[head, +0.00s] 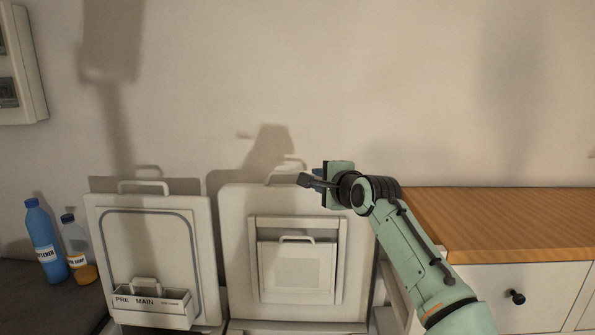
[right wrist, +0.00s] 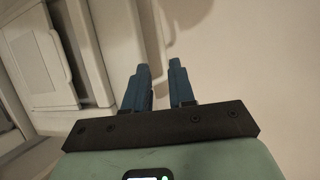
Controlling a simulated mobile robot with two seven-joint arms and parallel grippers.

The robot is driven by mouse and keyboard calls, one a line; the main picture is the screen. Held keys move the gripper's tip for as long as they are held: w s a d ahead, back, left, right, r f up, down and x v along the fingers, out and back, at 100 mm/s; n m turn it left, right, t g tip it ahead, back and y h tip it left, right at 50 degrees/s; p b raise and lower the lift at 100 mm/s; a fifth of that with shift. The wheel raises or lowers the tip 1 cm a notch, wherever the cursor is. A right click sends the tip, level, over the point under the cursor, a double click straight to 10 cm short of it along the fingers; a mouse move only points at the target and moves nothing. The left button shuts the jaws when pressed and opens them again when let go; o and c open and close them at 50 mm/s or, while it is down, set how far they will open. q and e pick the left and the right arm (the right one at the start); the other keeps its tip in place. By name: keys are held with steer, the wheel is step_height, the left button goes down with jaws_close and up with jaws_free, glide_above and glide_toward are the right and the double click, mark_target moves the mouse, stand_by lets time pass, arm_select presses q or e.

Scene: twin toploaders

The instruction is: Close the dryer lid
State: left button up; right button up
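The dryer lid (head: 236,265) is the right one of two pale raised lids. It stands upright near the wall, with a recessed panel and flap (head: 297,270) on its face. A handle (head: 284,172) shows on its top edge, partly hidden by my right gripper. I cannot tell whether the gripper touches the lid. My left gripper is not in view.
The washer lid (head: 155,240), with a PRE/MAIN drawer (head: 150,306), stands raised at left. A blue bottle (head: 44,240) and a clear bottle (head: 78,248) stand on a dark surface beside it. A wood-topped cabinet (head: 510,225) is at right. The wall (head: 420,90) is close behind.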

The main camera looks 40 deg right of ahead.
steer(key=p+x, duration=0.2)
steer(key=x, duration=0.3)
steer(key=p+x, duration=0.2)
steer(key=x, duration=0.4)
steer(key=shift+r, duration=0.25)
steer(key=shift+w+d+f, duration=0.15)
steer(key=shift+w+f, duration=0.2)
steer(key=shift+w, duration=0.35)
steer(key=shift+s, duration=0.15)
steer(key=shift+c, duration=0.6)
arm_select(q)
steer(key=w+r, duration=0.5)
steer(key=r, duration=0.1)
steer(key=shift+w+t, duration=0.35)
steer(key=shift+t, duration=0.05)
arm_select(e)
jaws_close()
